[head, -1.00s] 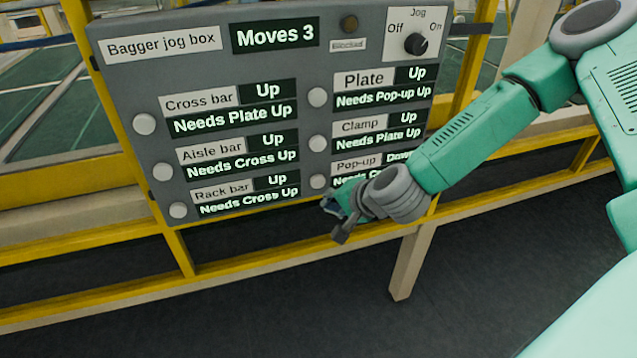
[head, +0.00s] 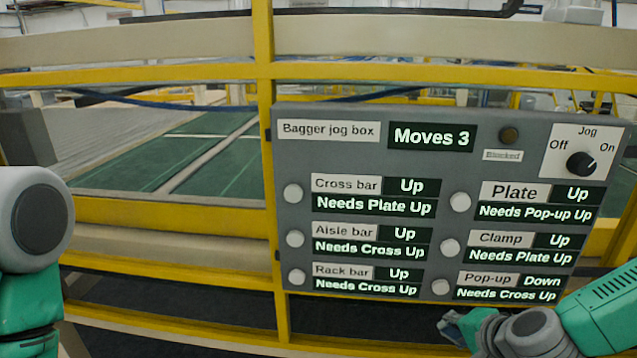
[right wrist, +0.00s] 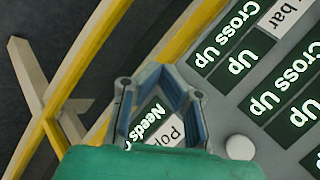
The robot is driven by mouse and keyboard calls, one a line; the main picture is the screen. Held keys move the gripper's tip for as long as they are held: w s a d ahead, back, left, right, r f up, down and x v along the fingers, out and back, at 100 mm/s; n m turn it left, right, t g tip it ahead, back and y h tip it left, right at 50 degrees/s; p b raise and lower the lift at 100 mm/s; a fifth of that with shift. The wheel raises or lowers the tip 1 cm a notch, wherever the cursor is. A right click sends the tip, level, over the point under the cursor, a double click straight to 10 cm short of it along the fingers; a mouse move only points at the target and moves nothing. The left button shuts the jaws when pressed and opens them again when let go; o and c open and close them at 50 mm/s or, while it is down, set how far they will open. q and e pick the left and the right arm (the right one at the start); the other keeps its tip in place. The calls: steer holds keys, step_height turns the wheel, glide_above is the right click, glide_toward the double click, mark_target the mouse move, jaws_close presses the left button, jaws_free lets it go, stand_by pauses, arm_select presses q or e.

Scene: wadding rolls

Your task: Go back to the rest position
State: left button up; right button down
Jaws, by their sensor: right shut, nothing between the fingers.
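My right gripper (head: 456,326) is at the lower right of the head view, in front of the lower edge of the bagger jog box (head: 380,215). In the right wrist view its fingers (right wrist: 162,70) are closed at the tips with nothing between them, and the Pop-up label shows behind them. The gripper is below the Pop-up button (head: 442,286); I cannot tell its exact gap from the panel. Part of my left arm (head: 38,220) shows at the left edge, but its gripper is out of view.
The display (head: 431,137) reads Moves 3. The Jog knob (head: 581,163) points to On, and the Blocked lamp (head: 509,135) looks dark. Pop-up reads Down; the other rows read Up. Yellow rails (head: 170,215) run behind the box, with dark floor below.

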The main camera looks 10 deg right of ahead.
steer(key=s+a+f+n+g+b, duration=0.3)
steer(key=s+f+n, duration=0.1)
steer(key=s+f, duration=0.4)
steer(key=s+a+f+n+g+b, duration=0.25)
steer(key=s+f, duration=0.35)
steer(key=f, duration=0.4)
steer(key=s+d+f+n+g+h+b, duration=0.1)
steer(key=s+d+f+n+g+b, duration=0.2)
steer(key=s, duration=1)
step_height(320, 180, down, 5)
steer(key=n+b, duration=0.2)
steer(key=n, duration=0.2)
steer(key=shift+d+f+h+b, duration=0.2)
steer(key=shift+h+b, duration=0.15)
steer(key=shift+h, duration=0.05)
steer(key=shift+s, duration=0.1)
steer(key=shift+a, duration=0.1)
stand_by(0.4)
